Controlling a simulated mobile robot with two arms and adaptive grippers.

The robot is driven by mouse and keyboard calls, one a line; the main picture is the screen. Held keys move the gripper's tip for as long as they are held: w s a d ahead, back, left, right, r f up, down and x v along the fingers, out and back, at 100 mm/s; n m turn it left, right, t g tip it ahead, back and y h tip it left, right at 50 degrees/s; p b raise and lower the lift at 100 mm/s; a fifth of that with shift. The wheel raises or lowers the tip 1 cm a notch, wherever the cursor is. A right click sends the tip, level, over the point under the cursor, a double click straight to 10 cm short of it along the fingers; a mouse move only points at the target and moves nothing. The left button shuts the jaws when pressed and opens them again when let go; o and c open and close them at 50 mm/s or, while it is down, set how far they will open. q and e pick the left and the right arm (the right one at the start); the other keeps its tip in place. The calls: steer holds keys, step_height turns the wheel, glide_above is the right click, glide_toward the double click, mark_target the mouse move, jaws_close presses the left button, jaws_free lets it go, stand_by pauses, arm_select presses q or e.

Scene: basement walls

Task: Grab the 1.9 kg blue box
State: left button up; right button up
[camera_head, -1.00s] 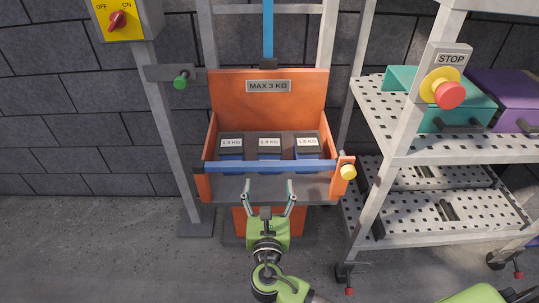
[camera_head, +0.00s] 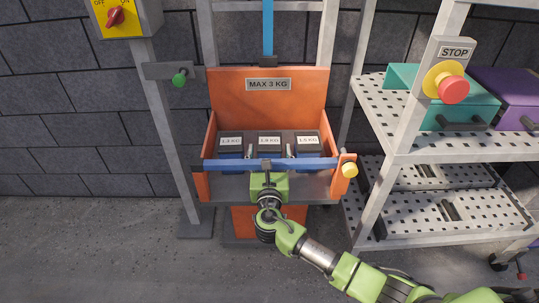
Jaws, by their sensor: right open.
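Three blue boxes with dark tops and white weight labels stand in a row in an orange lift tray (camera_head: 228,92). The middle box (camera_head: 269,150) appears to be labelled 1.9 KG, though the print is small. A left box (camera_head: 230,151) and a right box (camera_head: 307,149) flank it. My right gripper (camera_head: 269,149) is open, its two fingertips on either side of the middle box, in the gaps beside its neighbours. Finger contact cannot be told. My left gripper is not in view.
A blue bar (camera_head: 310,163) with a yellow knob (camera_head: 349,170) crosses the tray's front, close to my right gripper. The tray back reads MAX 3 KG. A perforated shelf rack (camera_head: 450,151) with a STOP button (camera_head: 454,89) stands at right; a switch post (camera_head: 175,130) stands at left.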

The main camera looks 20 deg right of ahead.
steer(key=shift+w, duration=0.3)
jaws_close()
steer(key=shift+w+r, duration=0.1)
steer(key=shift+r, duration=0.35)
steer(key=shift+d, duration=0.1)
